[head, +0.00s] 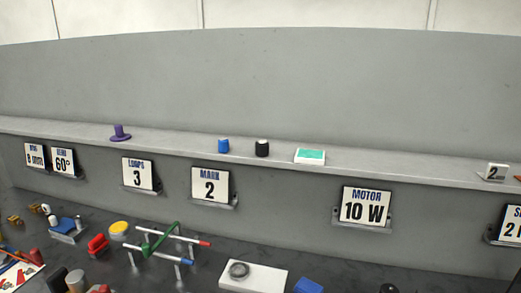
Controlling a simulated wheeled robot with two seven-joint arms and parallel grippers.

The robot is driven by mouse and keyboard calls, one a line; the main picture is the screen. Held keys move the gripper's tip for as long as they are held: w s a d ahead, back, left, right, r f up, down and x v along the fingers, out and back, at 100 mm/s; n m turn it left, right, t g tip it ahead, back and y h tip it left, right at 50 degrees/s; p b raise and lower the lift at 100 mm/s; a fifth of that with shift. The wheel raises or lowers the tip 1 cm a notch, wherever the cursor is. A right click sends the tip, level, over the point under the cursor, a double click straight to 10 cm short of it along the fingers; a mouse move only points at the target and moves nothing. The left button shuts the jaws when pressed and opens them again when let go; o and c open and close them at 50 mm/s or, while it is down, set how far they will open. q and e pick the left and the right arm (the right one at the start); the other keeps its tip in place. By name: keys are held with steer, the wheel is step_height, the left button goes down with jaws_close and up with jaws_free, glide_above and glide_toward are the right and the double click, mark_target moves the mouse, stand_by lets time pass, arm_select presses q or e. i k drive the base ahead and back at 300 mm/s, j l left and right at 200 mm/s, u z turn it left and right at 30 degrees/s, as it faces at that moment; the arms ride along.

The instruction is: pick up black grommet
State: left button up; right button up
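A dark ring (239,270), which looks like the black grommet, lies on a white block (262,280) at the bottom middle of the head view. A black cylinder (262,148) with a pale top stands on the shelf, beside a blue cylinder (223,145). A rounded black thing (388,288) is cut off by the bottom edge, so I cannot tell what it is. Neither of my grippers shows in this view.
A long grey shelf (400,167) crosses the view, with cards reading "3" (138,174), "2" (210,186) and "10 W" (367,206) below it. A green rack with rods (160,240) and several small parts crowd the lower left.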

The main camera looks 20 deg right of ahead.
mark_target(262, 147)
steer(key=z, duration=1.25)
